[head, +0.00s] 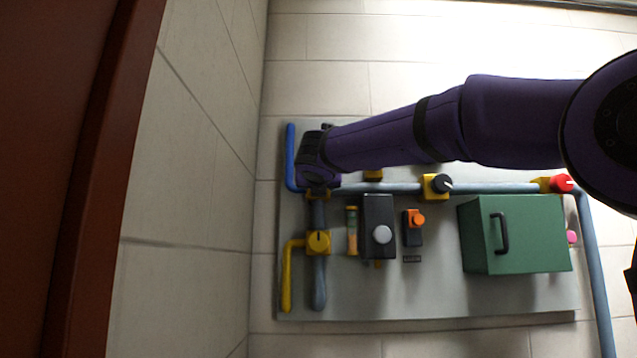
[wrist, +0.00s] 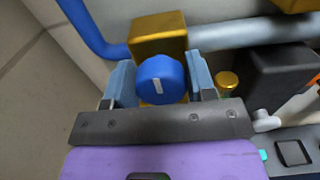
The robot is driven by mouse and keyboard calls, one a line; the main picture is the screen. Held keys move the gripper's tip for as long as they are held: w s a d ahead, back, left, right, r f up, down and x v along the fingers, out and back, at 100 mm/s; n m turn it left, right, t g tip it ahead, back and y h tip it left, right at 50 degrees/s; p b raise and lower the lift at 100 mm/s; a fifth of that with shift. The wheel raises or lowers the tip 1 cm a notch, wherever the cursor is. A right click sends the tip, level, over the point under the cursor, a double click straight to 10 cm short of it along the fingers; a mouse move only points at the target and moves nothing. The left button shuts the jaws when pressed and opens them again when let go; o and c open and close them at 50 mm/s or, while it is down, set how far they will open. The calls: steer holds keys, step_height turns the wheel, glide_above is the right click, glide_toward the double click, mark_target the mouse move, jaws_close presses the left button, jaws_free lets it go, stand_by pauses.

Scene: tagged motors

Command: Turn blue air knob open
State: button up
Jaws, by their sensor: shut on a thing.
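The blue air knob (wrist: 160,78) is round with a pale pointer mark on its face, which stands close to upright and leans slightly in the wrist view. It sits on a yellow valve block (wrist: 158,34) fed by a blue pipe (wrist: 88,28). My gripper (wrist: 160,82) has one finger on each side of the knob and is shut on it. In the head view my gripper (head: 318,188) is at the upper left of the panel, where my wrist hides the blue knob. The blue pipe (head: 290,155) also shows there.
The grey panel (head: 440,295) carries a yellow knob (head: 318,241), a black knob (head: 442,184), a red knob (head: 562,183), a dark box (head: 378,220), an orange switch (head: 415,218) and a green box (head: 525,235). A tiled wall (head: 190,180) stands close on the left.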

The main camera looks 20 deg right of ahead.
steer(key=m, duration=0.4)
steer(key=shift+d+m, duration=0.15)
steer(key=shift+m, duration=0.15)
steer(key=m, duration=0.4)
steer(key=shift+f+m, duration=0.15)
steer(key=shift+m, duration=0.15)
steer(key=m, duration=0.4)
steer(key=shift+d+f+m, duration=0.1)
steer(key=shift+m, duration=0.2)
steer(key=shift+f+m, duration=0.1)
steer(key=shift+m, duration=2)
steer(key=o, duration=0.9)
steer(key=shift+s, duration=0.1)
